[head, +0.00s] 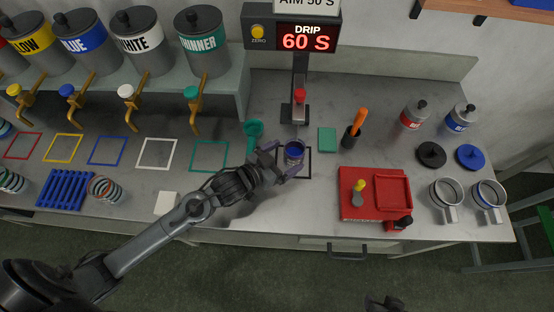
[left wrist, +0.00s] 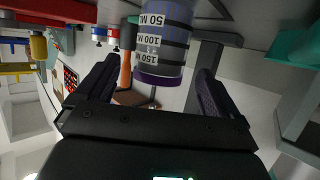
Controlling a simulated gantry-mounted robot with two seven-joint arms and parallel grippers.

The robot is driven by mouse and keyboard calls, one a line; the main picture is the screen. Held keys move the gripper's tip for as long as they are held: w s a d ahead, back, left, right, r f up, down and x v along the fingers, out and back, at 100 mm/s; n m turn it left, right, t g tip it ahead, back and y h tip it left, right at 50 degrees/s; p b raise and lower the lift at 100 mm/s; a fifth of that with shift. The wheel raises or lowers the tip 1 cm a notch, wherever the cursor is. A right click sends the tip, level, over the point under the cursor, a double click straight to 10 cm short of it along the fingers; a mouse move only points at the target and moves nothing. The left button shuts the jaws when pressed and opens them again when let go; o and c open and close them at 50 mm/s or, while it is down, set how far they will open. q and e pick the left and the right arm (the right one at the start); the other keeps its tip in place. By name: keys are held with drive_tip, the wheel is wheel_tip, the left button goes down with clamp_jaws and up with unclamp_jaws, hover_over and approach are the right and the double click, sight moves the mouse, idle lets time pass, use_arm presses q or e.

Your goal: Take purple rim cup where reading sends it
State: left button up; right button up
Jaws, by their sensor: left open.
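The purple rim cup (head: 294,151) stands in a black square outline on the bench, below the drip stand, and looks blue inside. My left gripper (head: 285,158) is open, with its fingers reaching to either side of the cup. In the left wrist view the clear cup (left wrist: 162,45) shows its purple band (left wrist: 158,80) and marks of 50, 100 and 150 ML, between the open fingers (left wrist: 157,84). The red display (head: 306,39) reads DRIP 60 S; the sign (head: 306,4) above reads AIM 50 S. A dark part at the head view's bottom edge may be my right gripper (head: 383,303).
Yellow, blue, white and thinner tanks (head: 204,45) with taps stand at the back left; coloured square outlines lie before them. A teal funnel (head: 252,133) is close behind my left gripper. A red tray (head: 374,194), lidded cans and two mugs (head: 446,195) stand to the right.

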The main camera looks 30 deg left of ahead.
sight(299, 158)
use_arm(q)
drive_tip(key=b+x, duration=0.1)
drive_tip(key=x, duration=0.5)
drive_tip(key=shift+w+d, duration=0.15)
drive_tip(key=shift+w, duration=0.1)
drive_tip(key=shift+c, duration=0.3)
drive_tip(key=c, duration=1.2)
drive_tip(key=shift+r+p, duration=0.85)
drive_tip(key=shift+p, duration=0.2)
drive_tip(key=shift+s, duration=0.15)
drive_tip(key=shift+s+d+p, duration=0.2)
drive_tip(key=shift+s+p, duration=0.15)
drive_tip(key=shift+s, duration=0.35)
drive_tip(key=shift+s+d+p, duration=0.2)
drive_tip(key=shift+s+p, duration=0.15)
drive_tip(key=shift+s, duration=0.35)
drive_tip(key=shift+s+d+p, duration=0.25)
drive_tip(key=shift+s+p, duration=0.1)
drive_tip(key=shift+s, duration=0.35)
drive_tip(key=shift+s+d+p, duration=0.3)
drive_tip(key=shift+s+p, duration=0.15)
drive_tip(key=shift+s, duration=0.6)
drive_tip(key=shift+s+d+p, duration=0.25)
drive_tip(key=shift+s+p, duration=0.2)
drive_tip(key=shift+s, duration=0.55)
drive_tip(key=shift+s+d+p, duration=0.3)
drive_tip(key=shift+s+p, duration=0.15)
drive_tip(key=shift+s, duration=0.6)
